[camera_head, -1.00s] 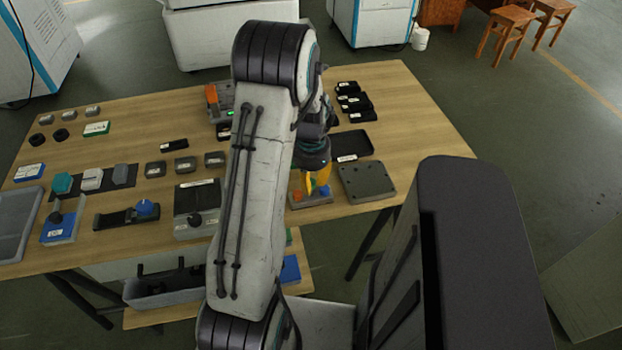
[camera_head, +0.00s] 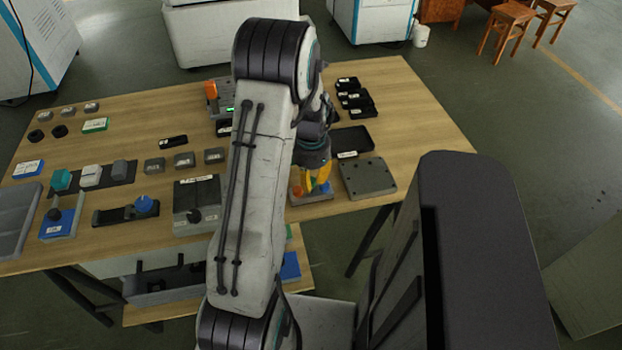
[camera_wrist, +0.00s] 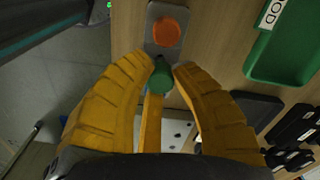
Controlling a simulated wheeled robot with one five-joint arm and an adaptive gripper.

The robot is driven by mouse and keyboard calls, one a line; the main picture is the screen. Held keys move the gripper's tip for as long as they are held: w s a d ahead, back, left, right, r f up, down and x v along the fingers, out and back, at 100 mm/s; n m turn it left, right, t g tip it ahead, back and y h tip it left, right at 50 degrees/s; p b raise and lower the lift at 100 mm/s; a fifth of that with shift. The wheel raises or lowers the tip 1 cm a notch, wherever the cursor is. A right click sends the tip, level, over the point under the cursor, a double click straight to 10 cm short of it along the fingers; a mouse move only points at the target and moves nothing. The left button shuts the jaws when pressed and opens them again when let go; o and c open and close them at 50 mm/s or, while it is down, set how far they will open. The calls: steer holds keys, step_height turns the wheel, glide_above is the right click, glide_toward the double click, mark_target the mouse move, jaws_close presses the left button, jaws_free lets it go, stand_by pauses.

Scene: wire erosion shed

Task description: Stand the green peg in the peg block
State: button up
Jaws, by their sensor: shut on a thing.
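My gripper (camera_wrist: 160,72) has its yellow fingers shut on the green peg (camera_wrist: 161,78), whose round top shows between the fingertips. A small grey block (camera_wrist: 163,10) with a round orange peg (camera_wrist: 167,32) lies just beyond the fingertips in the wrist view; it looks like the peg block. In the head view my gripper (camera_head: 317,183) points down at the block (camera_head: 312,199) near the table's front edge, with the orange peg (camera_head: 298,190) to its left. The fingers hide the peg's lower end, so I cannot tell whether it is in a hole or above one.
A grey plate with holes (camera_head: 368,178) lies close on the right. A black tray (camera_head: 352,140) and several small black bins (camera_head: 355,100) are behind it. A green tray (camera_wrist: 285,50) shows at the right in the wrist view. Boxes and fixtures fill the table's left side.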

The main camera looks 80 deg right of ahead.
steer(key=shift+f+b, duration=0.55)
steer(key=shift+f, duration=0.15)
steer(key=shift+r, duration=0.25)
stand_by(0.4)
steer(key=shift+r+p, duration=1.75)
steer(key=shift+r, duration=0.55)
